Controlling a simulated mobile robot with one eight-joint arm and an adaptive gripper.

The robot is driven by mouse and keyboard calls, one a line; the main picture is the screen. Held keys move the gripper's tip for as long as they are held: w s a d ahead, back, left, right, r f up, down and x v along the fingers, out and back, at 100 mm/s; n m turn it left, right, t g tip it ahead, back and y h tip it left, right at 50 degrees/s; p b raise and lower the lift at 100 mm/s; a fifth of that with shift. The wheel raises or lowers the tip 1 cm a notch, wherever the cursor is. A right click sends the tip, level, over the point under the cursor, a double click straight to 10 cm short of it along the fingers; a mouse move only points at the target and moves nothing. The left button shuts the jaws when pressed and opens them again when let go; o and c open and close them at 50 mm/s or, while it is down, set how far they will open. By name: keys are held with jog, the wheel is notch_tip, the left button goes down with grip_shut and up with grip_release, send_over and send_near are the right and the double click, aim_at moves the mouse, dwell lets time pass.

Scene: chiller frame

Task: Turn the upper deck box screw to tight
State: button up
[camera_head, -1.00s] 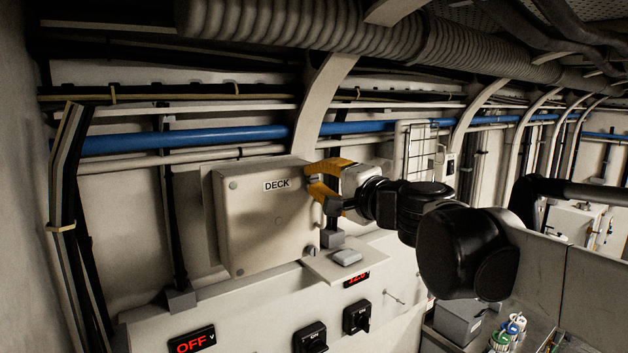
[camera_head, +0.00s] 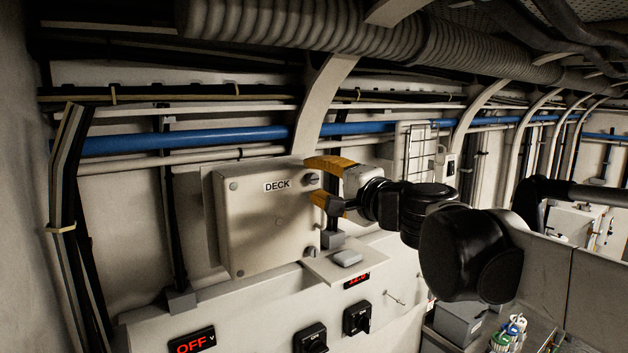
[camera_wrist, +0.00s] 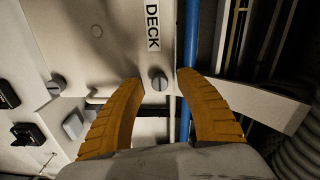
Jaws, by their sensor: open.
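The deck box (camera_head: 265,220) is a pale box with a "DECK" label on the wall at left centre. Its upper screw (camera_head: 312,179) is a grey slotted knob at the top right corner. It also shows in the wrist view (camera_wrist: 158,82), just beyond and between the fingertips. The lower screw (camera_head: 310,252) sits at the bottom right corner and also shows in the wrist view (camera_wrist: 56,85). My gripper (camera_head: 314,181) has orange fingers, spread open with nothing between them, at the box's right edge. In the wrist view the open fingers (camera_wrist: 160,75) flank the upper screw without touching it.
A grey block (camera_head: 347,258) lies on a small ledge below the box. Dark rotary switches (camera_head: 357,318) and red displays (camera_head: 192,341) are on the panel below. A blue pipe (camera_head: 190,139) runs above the box. A curved rib (camera_head: 322,100) rises behind my gripper.

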jog(key=v, duration=1.1)
jog(key=shift+s+d, duration=0.2)
jog(key=shift+s, duration=0.15)
jog(key=s+f+n+g+h+b, duration=0.1)
jog(key=s+f+n+g+b, duration=0.15)
jog(key=f+b, duration=0.7)
jog(key=s+f+n+g+h+b, duration=0.1)
jog(key=s+f+n+b, duration=0.15)
jog(key=f, duration=1.35)
jog(key=s+f+n+g+h+b, duration=0.15)
jog(key=s+f+b, duration=0.25)
jog(key=f+b, duration=0.55)
jog(key=s+d+f+n+g+h+b, duration=0.1)
jog(key=d+f+b, duration=0.3)
jog(key=f, duration=0.6)
jog(key=s+d+f+n+h+b, duration=0.1)
jog(key=s+d+f+h+b, duration=0.2)
jog(key=f, duration=0.8)
jog(key=s+d+f+n+g+h+b, duration=0.1)
jog(key=s+d+f+b, duration=0.3)
jog(key=f, duration=0.6)
jog(key=shift+d+g+h+b, duration=0.3)
jog(key=shift+h+b, duration=0.35)
jog(key=shift+b, duration=0.15)
jog(key=shift+s+f, duration=0.1)
jog(key=shift+f, duration=0.05)
